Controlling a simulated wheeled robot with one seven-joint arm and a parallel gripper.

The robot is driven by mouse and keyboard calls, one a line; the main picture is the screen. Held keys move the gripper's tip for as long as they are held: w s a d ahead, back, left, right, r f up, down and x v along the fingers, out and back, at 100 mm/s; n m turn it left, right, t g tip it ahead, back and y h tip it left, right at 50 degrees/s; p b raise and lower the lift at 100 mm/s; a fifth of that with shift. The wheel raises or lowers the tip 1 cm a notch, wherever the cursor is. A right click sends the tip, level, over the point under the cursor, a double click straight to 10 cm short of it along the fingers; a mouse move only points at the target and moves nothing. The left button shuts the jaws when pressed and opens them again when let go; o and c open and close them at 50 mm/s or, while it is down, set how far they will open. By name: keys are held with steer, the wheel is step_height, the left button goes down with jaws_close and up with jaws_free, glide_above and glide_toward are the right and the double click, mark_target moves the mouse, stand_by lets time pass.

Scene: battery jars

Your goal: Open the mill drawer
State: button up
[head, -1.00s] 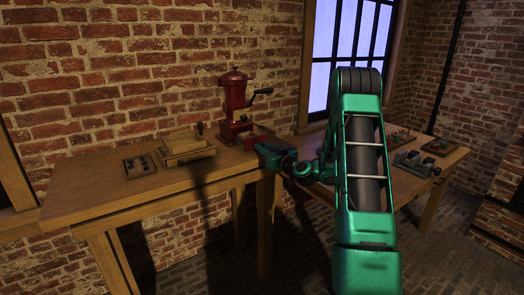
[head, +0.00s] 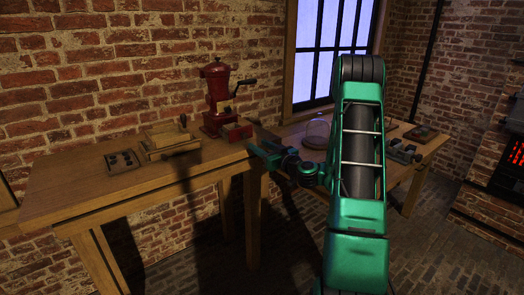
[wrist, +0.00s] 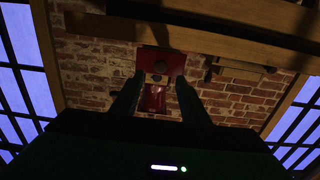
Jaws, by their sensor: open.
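The red mill (head: 217,95) stands upright near the right end of the left wooden table, its dark crank to the right. Its red drawer (head: 237,132) shows low at the mill's right side, facing my gripper. I cannot tell how far out it sits. My gripper (head: 258,149) is open and empty, just right of the drawer by the table's edge. In the wrist view my two fingers (wrist: 157,82) are spread, with a red front (wrist: 174,57) of the mill and a small round knob ahead between them. The fingers look apart from the knob.
On the left table (head: 70,185) are a wooden box (head: 170,140) and a dark tray (head: 122,161) with small round parts. A glass dome (head: 318,130) and dark items stand on the right table. A brick wall is close behind the mill.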

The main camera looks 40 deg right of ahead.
steer(key=shift+s, duration=1.1)
steer(key=shift+a, duration=0.1)
steer(key=a+n+g+y, duration=0.3)
steer(key=a+y, duration=0.1)
steer(key=a, duration=0.6)
steer(key=s+a+f+n+g, duration=0.1)
steer(key=s+a+f+g, duration=0.2)
steer(key=s+a+g, duration=0.5)
steer(key=s+d+r+m+g+h, duration=0.1)
steer(key=s+m, duration=0.4)
steer(key=s, duration=1.1)
steer(key=s+d+r+m+g+h, duration=0.2)
steer(key=s+m+g, duration=0.3)
steer(key=s, duration=1.2)
steer(key=shift+s+r+g+h, duration=0.2)
steer(key=shift+r+g+h, duration=0.2)
steer(key=shift+r+g, duration=0.2)
